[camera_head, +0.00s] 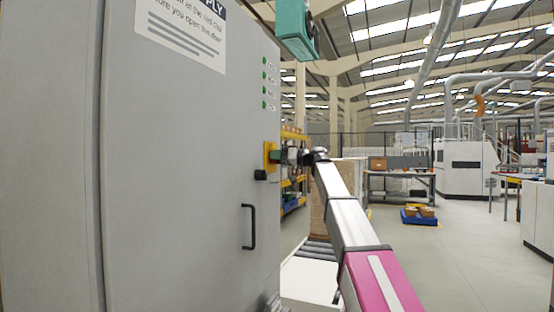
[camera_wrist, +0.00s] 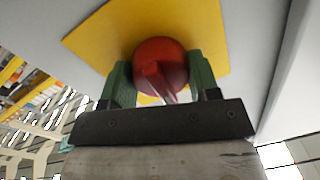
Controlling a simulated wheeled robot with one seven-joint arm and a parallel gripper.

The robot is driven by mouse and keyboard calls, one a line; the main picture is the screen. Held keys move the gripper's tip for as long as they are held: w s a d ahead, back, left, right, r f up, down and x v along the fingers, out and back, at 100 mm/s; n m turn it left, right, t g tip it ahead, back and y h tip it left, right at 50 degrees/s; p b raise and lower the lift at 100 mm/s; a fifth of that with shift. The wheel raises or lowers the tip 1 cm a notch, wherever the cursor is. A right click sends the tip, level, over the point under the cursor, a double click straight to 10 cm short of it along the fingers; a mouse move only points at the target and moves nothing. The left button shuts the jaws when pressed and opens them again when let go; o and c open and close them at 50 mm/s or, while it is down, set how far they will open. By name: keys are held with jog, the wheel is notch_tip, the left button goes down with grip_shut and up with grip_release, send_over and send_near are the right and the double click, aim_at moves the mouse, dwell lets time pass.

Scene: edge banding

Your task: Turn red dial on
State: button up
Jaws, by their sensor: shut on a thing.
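The red dial (camera_wrist: 158,66) sits on a yellow square plate (camera_wrist: 105,32) in the wrist view. My gripper (camera_wrist: 160,75) has its two green fingers on either side of the dial, shut on it. The dial's raised grip ridge points down and slightly right in that view. In the head view the yellow plate (camera_head: 267,156) is on the right side of the grey cabinet (camera_head: 190,150). My gripper (camera_head: 276,156) meets it there from the right, and the dial is hidden behind the fingers.
A black knob (camera_head: 260,175) sits just below the plate, and a black door handle (camera_head: 248,227) lower down. Several green indicators (camera_head: 264,90) are above. A teal box (camera_head: 297,32) hangs at the cabinet's top corner. Open floor (camera_head: 450,260) lies to the right.

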jog(key=m, duration=0.4)
jog(key=shift+f, duration=0.1)
jog(key=m, duration=0.4)
jog(key=shift+m, duration=0.4)
jog(key=m, duration=0.4)
jog(key=shift+m+t, duration=0.4)
jog(key=shift+f+m+t, duration=0.1)
jog(key=shift+m+t, duration=0.2)
jog(key=shift+m, duration=1.7)
jog(key=o, duration=0.9)
jog(key=v, duration=1)
jog(key=shift+s+d+f, duration=0.15)
jog(key=shift+s+d, duration=0.05)
jog(key=shift+d, duration=0.15)
